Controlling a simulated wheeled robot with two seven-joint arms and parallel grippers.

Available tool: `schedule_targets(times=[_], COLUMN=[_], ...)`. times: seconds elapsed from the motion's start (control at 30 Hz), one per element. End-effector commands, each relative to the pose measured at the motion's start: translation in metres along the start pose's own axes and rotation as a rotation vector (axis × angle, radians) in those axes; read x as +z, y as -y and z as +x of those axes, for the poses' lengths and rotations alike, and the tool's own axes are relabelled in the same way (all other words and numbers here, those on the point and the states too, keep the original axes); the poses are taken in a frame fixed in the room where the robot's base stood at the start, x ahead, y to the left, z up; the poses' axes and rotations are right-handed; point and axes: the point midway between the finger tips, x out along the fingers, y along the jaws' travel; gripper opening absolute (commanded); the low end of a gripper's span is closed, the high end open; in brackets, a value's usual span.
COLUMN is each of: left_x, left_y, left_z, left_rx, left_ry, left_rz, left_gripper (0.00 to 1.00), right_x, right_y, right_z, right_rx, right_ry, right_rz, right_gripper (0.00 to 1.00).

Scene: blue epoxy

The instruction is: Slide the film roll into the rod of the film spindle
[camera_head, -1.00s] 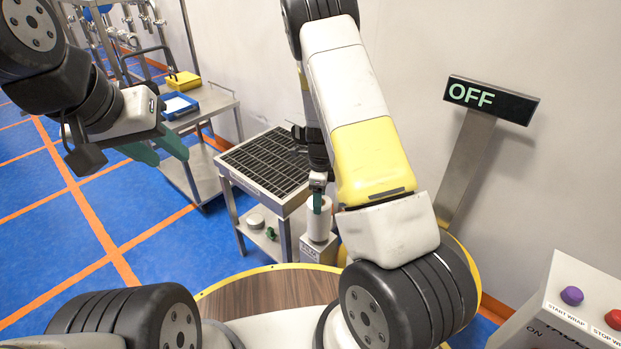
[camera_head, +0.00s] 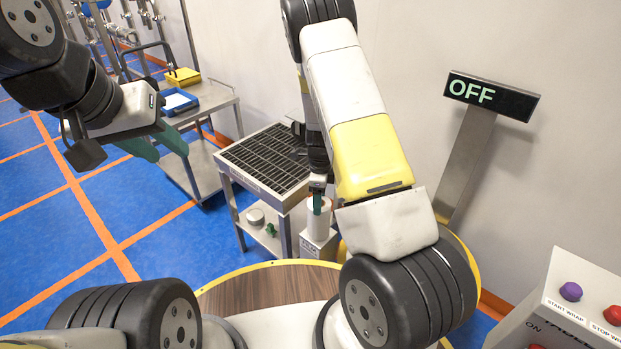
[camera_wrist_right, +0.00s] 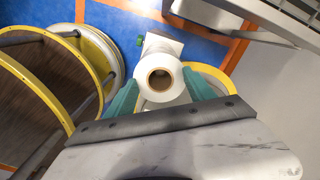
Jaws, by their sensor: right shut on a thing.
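The white film roll (camera_head: 319,219) stands upright between the green fingers of my right gripper (camera_head: 318,203). In the right wrist view the roll (camera_wrist_right: 158,94) shows end-on with a brown core, and the fingers press on both its sides. A pale grey block (camera_head: 318,247) shows below the roll in the head view. I cannot tell whether the roll touches it. The core looks dark inside, and no spindle rod can be made out. My left gripper (camera_head: 171,157) hangs at the upper left, empty, with its green fingers apart.
A metal cart with a black grid top (camera_head: 262,158) stands behind the roll. Another cart (camera_head: 215,100) carries a blue tray (camera_head: 179,103) and a yellow bin (camera_head: 183,77). A round wooden platform with a yellow rim (camera_head: 262,290) is in front. An OFF sign (camera_head: 492,97) stands right.

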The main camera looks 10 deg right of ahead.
Motion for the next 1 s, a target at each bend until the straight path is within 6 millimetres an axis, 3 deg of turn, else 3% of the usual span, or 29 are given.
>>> schedule_targets(times=[0.03, 0.07, 0.2, 0.57, 1.0], left_x=[0.000, 0.000, 0.000, 0.000, 0.000], left_y=[0.000, 0.000, 0.000, 0.000, 0.000], left_z=[0.000, 0.000, 0.000, 0.000, 0.000], left_rx=[0.000, 0.000, 0.000, 0.000, 0.000], left_ry=[0.000, 0.000, 0.000, 0.000, 0.000], left_rz=[0.000, 0.000, 0.000, 0.000, 0.000], left_gripper=[0.36, 0.36, 0.36, 0.36, 0.36], right_x=[0.000, 0.000, 0.000, 0.000, 0.001], right_y=[0.000, 0.000, 0.000, 0.000, 0.000], right_z=[0.001, 0.001, 0.001, -0.001, -0.042], right_rx=[-0.001, -0.001, -0.001, -0.001, -0.003], right_ry=[0.000, 0.001, 0.000, 0.000, 0.001], right_rz=[0.000, 0.000, 0.000, -0.001, -0.002], right_gripper=[0.00, 0.65, 0.88, 0.88, 0.88])
